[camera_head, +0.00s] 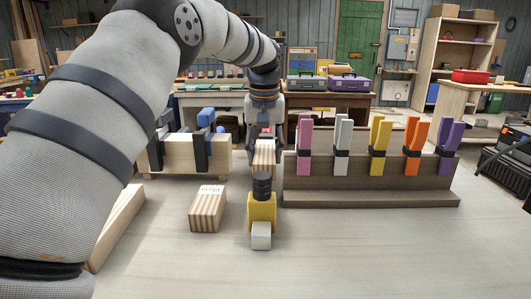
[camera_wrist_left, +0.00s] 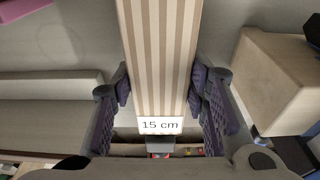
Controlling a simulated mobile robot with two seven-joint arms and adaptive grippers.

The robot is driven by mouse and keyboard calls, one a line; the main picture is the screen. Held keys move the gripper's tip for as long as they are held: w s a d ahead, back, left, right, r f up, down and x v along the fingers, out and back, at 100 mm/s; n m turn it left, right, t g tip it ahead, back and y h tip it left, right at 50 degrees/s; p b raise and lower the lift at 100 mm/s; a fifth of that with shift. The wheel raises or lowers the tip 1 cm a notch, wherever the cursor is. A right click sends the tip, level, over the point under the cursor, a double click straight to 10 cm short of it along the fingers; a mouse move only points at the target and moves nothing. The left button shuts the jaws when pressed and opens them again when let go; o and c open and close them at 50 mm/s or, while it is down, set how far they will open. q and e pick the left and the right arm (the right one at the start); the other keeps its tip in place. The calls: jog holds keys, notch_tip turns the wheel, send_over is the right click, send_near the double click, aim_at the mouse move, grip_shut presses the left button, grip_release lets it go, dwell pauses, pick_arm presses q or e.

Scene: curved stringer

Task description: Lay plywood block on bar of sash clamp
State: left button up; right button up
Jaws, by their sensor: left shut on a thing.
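My left gripper (camera_head: 264,140) is shut on a striped plywood block (camera_head: 264,158) and holds it upright behind a yellow tool. In the left wrist view the same block (camera_wrist_left: 160,60) sits between both finger pads, with a "15 cm" label at its lower end. A yellow clamp-like tool (camera_head: 262,213) with a black knob and a pale grey front piece stands just in front of the block. It hides the block's lower end, so I cannot tell if they touch. Any bar behind it is hidden. A second plywood block (camera_head: 207,209) lies on the table to the left.
A stepped grey-brown rack (camera_head: 370,198) with several coloured clamps stands close on the right. A pale wooden stand (camera_head: 175,155) with black and blue clamps is behind left. A long wooden piece (camera_head: 118,225) lies partly behind my arm. The front right table is clear.

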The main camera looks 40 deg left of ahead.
aim_at(264, 154)
pick_arm(q)
jog(key=shift+s, duration=0.1)
jog(key=o, duration=1.4)
jog(key=r, duration=0.4)
jog(key=s+d+r, duration=0.1)
jog(key=r, duration=0.7)
jog(key=shift+s+d+b, duration=0.15)
jog(key=shift+s+b, duration=0.05)
jog(key=shift+b, duration=0.1)
